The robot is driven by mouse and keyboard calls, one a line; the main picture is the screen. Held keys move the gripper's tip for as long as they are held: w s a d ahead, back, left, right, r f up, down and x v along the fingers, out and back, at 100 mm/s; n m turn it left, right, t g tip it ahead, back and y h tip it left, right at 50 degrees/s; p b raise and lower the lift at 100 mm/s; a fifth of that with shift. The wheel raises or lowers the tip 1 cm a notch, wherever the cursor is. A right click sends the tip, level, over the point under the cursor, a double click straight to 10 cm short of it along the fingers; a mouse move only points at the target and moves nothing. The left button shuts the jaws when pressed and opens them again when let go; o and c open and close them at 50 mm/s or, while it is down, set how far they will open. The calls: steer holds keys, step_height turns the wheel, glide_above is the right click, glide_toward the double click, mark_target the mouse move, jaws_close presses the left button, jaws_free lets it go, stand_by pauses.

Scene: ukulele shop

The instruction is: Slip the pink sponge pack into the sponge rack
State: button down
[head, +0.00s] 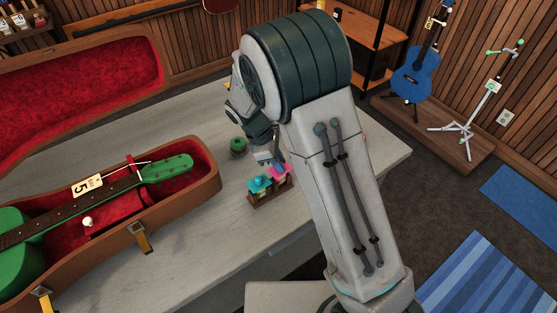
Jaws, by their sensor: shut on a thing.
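The sponge rack (271,196) is a small brown wooden holder on the grey table, near its front edge. A teal pack (260,184) sits in its left part. The pink sponge pack (282,176) shows at the rack's right part, upright. My gripper (278,164) points down just above it, shut on its top. My arm covers the area right of the rack. I cannot tell how deep the pink pack sits in its slot.
A green round item (238,147) stands on the table (200,118) behind the rack. An open ukulele case (208,180) with red lining and a green ukulele (165,170) fills the left. A blue ukulele (418,72) hangs on a stand at the back right.

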steer(key=c, duration=1.3)
jaws_free()
steer(key=shift+o, duration=0.2)
steer(key=b+v, duration=0.1)
steer(key=v, duration=1.3)
steer(key=s+d+r+m+y, duration=0.2)
steer(key=s+d+r+m, duration=0.15)
steer(key=d, duration=0.25)
steer(key=s+d+r+m+y, duration=0.1)
steer(key=s+d+r+m, duration=0.1)
steer(key=s+d+m, duration=0.35)
steer(key=s+d+f+m+t+y, duration=0.1)
steer(key=s+d+m+t, duration=0.2)
steer(key=s+d+m, duration=0.5)
steer(key=shift+s+d+f+t+y, duration=0.25)
steer(key=shift+s+f+t+y, duration=0.05)
steer(key=shift+s, duration=1.2)
